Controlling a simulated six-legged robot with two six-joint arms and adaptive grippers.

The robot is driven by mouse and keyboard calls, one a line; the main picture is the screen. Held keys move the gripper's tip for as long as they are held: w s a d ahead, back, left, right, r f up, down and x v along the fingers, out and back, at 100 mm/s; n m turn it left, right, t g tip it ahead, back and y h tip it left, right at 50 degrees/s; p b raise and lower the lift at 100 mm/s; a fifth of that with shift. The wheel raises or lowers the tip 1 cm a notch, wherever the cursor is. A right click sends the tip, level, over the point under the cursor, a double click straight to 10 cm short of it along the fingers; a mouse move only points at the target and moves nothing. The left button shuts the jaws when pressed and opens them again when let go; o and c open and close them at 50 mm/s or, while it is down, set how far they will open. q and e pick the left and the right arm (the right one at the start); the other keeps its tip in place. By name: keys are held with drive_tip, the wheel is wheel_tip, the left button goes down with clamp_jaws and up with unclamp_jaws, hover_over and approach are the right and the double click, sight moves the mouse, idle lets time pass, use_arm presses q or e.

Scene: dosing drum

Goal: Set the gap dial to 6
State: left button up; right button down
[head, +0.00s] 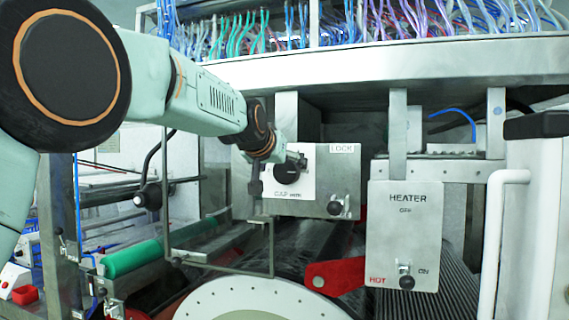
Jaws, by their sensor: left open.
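The gap dial (287,172) is a black round knob on a white plate marked "GAP mm", on a grey metal box (338,178) under the machine's top. The plate's scale numbers and the dial's pointer are too small or hidden to read. My left gripper (278,168) is open, at the dial's upper left, with its fingers overlapping the plate in the picture. I cannot tell whether they touch the knob. My right gripper does not show.
A "LOCK" knob (335,208) sits on the same box, right of the dial. A heater panel (405,235) with a switch stands farther right. A red lever (335,276) and a large white disc (262,302) lie below. A thin metal frame (222,268) hangs left of the box.

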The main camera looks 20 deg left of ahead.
sight(284, 170)
use_arm(q)
drive_tip(key=x, duration=0.3)
drive_tip(key=shift+w+f, duration=0.15)
drive_tip(key=shift+a, duration=0.3)
drive_tip(key=shift+s+a, duration=0.15)
drive_tip(key=shift+s, duration=0.25)
drive_tip(key=shift+s+d+r, duration=0.25)
drive_tip(key=shift+d+r, duration=0.05)
drive_tip(key=shift+d, duration=0.05)
drive_tip(key=shift+c, duration=1.2)
drive_tip(key=shift+w+d+f, duration=0.15)
drive_tip(key=shift+w+d, duration=0.05)
drive_tip(key=shift+w, duration=0.15)
drive_tip(key=shift+c, duration=1.4)
drive_tip(key=shift+w+a+f, duration=0.1)
drive_tip(key=shift+a+f, duration=0.05)
drive_tip(key=shift+a, duration=0.2)
drive_tip(key=c, duration=0.3)
drive_tip(key=shift+d, duration=0.1)
drive_tip(key=c, duration=0.3)
